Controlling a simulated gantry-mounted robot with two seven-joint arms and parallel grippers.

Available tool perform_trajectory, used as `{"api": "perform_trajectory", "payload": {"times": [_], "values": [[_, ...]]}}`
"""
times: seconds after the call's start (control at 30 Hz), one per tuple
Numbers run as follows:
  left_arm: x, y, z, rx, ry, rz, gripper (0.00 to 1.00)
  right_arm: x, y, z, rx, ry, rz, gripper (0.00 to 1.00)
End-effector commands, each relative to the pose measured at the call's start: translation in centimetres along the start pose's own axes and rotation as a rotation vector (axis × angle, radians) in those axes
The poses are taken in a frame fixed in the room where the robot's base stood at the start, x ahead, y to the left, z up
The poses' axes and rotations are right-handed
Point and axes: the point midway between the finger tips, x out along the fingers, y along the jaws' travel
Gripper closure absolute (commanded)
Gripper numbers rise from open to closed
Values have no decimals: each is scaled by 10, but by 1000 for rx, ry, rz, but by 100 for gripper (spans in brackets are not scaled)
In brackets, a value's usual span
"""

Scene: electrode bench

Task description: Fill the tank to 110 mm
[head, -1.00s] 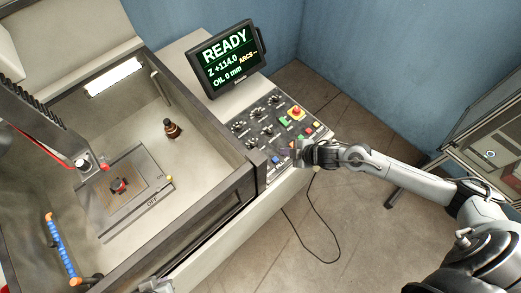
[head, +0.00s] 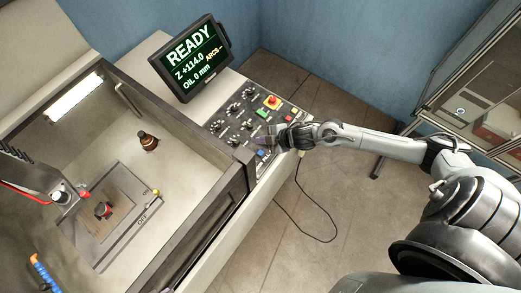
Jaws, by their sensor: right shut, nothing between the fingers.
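The tank (head: 190,163) is an open, pale-walled basin with a dark rim at the left. Its floor looks dry. The display (head: 190,57) reads READY, Z +114.0, ARCS -- and OIL 0 mm. The control panel (head: 228,131) beside the tank carries several black knobs, a red emergency button (head: 271,101) and coloured buttons, among them a green one (head: 262,112) and a blue one (head: 261,153). My right gripper (head: 265,141) is shut and empty over the panel's front edge, close to the blue button; I cannot tell whether it touches anything. My left gripper is not in view.
A plate (head: 130,243) marked OFF lies in the tank with a small dark-red workpiece (head: 103,210) on it. A dark brown bottle-shaped object (head: 148,141) stands behind. A cable (head: 310,235) hangs over open floor.

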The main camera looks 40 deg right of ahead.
Motion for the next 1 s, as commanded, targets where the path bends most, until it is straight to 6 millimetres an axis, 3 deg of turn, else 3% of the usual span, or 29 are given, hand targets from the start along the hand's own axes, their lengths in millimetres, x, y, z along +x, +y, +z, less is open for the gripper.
{"api": "perform_trajectory", "payload": {"times": [0.53, 1.0], "values": [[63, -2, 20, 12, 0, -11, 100, 43, -31, 31, 0, 0, 0, 100], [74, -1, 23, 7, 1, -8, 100, 57, -42, 42, 0, 0, 0, 100]]}}
